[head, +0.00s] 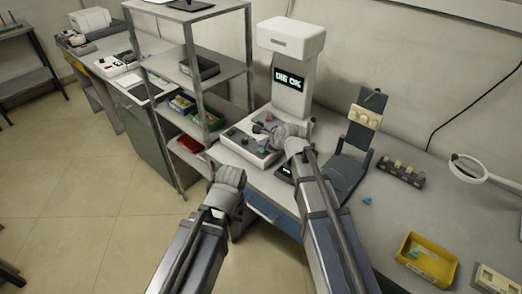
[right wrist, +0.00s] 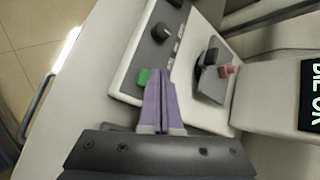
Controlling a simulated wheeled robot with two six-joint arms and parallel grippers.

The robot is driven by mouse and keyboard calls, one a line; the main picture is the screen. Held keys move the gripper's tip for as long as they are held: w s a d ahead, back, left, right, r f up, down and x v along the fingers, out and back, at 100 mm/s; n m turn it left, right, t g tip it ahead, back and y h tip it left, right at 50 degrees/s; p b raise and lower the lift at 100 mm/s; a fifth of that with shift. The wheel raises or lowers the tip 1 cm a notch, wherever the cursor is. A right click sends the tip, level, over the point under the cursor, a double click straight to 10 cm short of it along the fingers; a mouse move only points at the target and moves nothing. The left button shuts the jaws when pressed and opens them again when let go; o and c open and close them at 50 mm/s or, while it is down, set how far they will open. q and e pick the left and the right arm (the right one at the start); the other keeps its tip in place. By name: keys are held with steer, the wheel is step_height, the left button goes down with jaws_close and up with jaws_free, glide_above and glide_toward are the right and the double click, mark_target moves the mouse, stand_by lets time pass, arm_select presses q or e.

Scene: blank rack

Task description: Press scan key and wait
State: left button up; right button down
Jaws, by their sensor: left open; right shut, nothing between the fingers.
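The white scanner (head: 289,52) stands against the wall; its dark screen (head: 289,79) reads "DIE OK". Its base panel carries dark knobs (right wrist: 160,32) and a green key (right wrist: 144,76). A small red piece (right wrist: 226,71) sits on a dark holder (right wrist: 211,83) on the base. My right gripper (right wrist: 158,86) is shut and empty, its purple fingertips right beside the green key; I cannot tell whether they touch it. In the head view my right gripper (head: 262,128) is over the base. My left gripper (head: 230,172) is open, in front of the bench, away from the scanner.
A metal shelf rack (head: 190,75) with bins stands left of the scanner. To the right are a dark stand with a beige piece (head: 366,116), a small dark rack (head: 401,172), a yellow tray (head: 440,270) and a ring lamp (head: 468,167).

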mark_target(263, 151)
stand_by(0.7)
steer(key=shift+f+b, duration=0.4)
steer(key=shift+b, duration=0.05)
steer(key=shift+f+b, duration=0.45)
steer(key=shift+f, duration=0.05)
stand_by(0.5)
steer(key=shift+r, duration=0.1)
steer(key=shift+r+p, duration=0.85)
steer(key=shift+p, duration=0.05)
step_height(263, 151, up, 5)
steer(key=p, duration=0.5)
